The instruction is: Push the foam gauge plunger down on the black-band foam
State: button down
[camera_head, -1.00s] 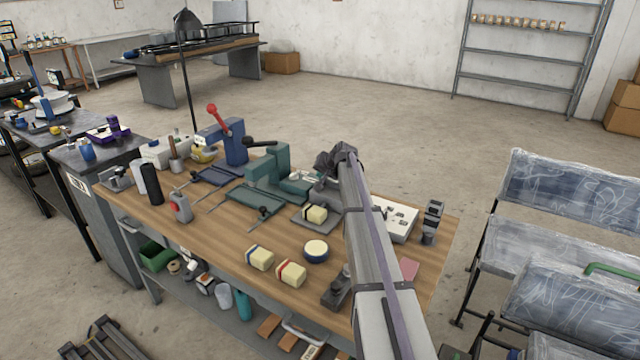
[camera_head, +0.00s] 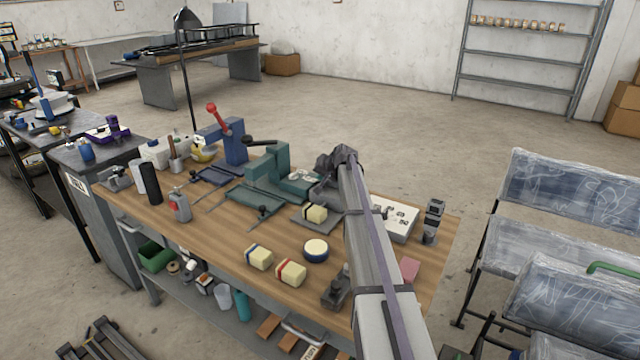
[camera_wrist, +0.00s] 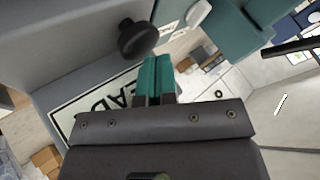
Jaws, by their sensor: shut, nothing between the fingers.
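The black-band foam (camera_head: 316,213) is a small cream block with a dark band. It sits on a flat grey plate (camera_head: 306,222) at the middle of the bench, just left of my arm. My gripper (camera_wrist: 158,72) is shut and empty, its two teal fingers together. In the wrist view, a round black knob (camera_wrist: 138,38) projects from a large grey body (camera_wrist: 65,40) just above and left of my fingertips; I cannot tell whether it is the plunger. A white label (camera_wrist: 95,108) with large letters lies partly behind the fingers. The foam is not clearly visible in the wrist view.
A blue-band foam (camera_head: 258,257), a red-band foam (camera_head: 291,271) and a round cream piece (camera_head: 316,250) stand in front on the bench.

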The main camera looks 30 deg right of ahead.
jog(key=shift+f+b, duration=0.5)
jog(key=shift+f, duration=0.05)
jog(key=shift+r, duration=0.1)
dwell(0.5)
jog(key=shift+r+p, duration=1.1)
jog(key=shift+p, duration=0.1)
notch_tip(320, 180, up, 5)
jog(key=p, duration=0.5)
jog(key=shift+r, duration=0.15)
